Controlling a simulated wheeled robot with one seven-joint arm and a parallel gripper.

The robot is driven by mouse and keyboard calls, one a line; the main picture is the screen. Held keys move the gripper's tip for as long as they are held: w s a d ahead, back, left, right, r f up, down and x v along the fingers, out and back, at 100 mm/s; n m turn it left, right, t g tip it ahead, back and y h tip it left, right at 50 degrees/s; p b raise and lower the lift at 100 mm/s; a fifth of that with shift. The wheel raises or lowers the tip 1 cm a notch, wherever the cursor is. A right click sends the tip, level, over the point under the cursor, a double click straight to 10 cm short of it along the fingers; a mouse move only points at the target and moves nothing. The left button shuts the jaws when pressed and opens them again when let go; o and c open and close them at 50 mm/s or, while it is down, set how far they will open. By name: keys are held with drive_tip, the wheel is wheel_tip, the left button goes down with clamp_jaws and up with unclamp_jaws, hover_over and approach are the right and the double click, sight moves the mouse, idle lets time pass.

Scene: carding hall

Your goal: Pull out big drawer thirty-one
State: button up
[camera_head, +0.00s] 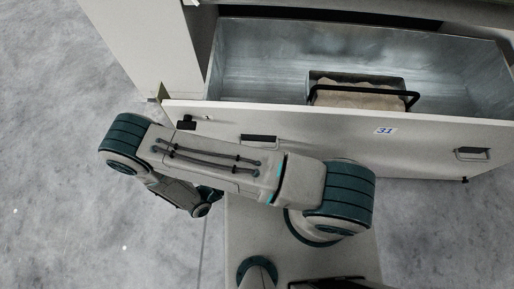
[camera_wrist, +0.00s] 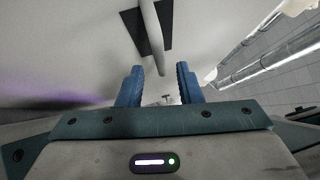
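The big drawer (camera_head: 345,121) has a white front with a blue label 31 and stands pulled out, its metal inside showing. Its front has a grey handle (camera_head: 258,138) at left-centre and another handle (camera_head: 472,154) at the right.
A metal bin (camera_head: 358,80) with a black carrying bar and beige fluffy material sits inside the drawer. A white cabinet side (camera_head: 150,40) stands at the left of the drawer. Bare grey floor (camera_head: 60,200) lies free on the left.

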drive_tip(key=v, duration=0.9)
drive_tip(key=shift+s+p, duration=0.2)
drive_tip(key=shift+p, duration=0.15)
drive_tip(key=shift+a, duration=0.15)
drive_tip(key=shift+s, duration=0.1)
